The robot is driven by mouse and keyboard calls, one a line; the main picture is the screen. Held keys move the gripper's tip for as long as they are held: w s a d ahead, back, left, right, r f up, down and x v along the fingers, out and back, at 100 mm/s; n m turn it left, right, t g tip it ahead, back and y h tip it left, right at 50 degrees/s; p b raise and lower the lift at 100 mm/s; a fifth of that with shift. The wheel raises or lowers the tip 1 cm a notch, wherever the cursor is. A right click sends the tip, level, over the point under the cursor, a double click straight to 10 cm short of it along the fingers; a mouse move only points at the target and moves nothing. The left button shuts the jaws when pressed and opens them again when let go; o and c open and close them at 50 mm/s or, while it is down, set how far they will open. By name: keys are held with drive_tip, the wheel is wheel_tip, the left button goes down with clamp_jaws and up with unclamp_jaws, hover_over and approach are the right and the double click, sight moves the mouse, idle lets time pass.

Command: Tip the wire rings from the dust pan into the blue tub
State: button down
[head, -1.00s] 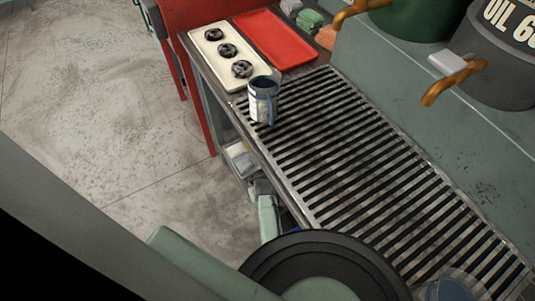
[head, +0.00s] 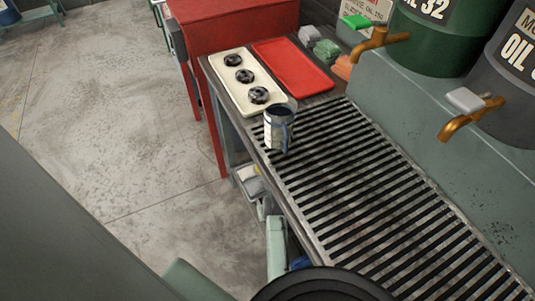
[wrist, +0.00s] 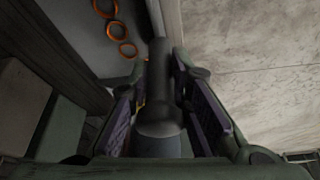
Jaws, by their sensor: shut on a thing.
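In the wrist view my gripper (wrist: 162,95) is shut on the dark handle (wrist: 157,75) of the dust pan, which runs up between the two finger pads. Several orange wire rings (wrist: 117,31) lie in a row on the grey pan surface (wrist: 88,42) at the upper left. The lower part of the pan is hidden behind the gripper. The blue tub is not clearly seen; only a small blue patch (head: 300,262) shows below the bench in the head view, and I cannot tell if it is the tub.
Oil drums with brass taps (head: 470,120) stand on the right. The floor (head: 110,120) at left is open.

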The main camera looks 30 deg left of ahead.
wheel_tip(320, 180, up, 4)
drive_tip(key=shift+f, duration=0.15)
drive_tip(key=shift+r+t+p, duration=0.35)
drive_tip(key=shift+r+t, duration=0.05)
drive_tip(key=shift+r, duration=0.3)
drive_tip(key=shift+r+t+h, duration=0.25)
drive_tip(key=shift+t+h, duration=0.15)
drive_tip(key=shift+w, duration=0.1)
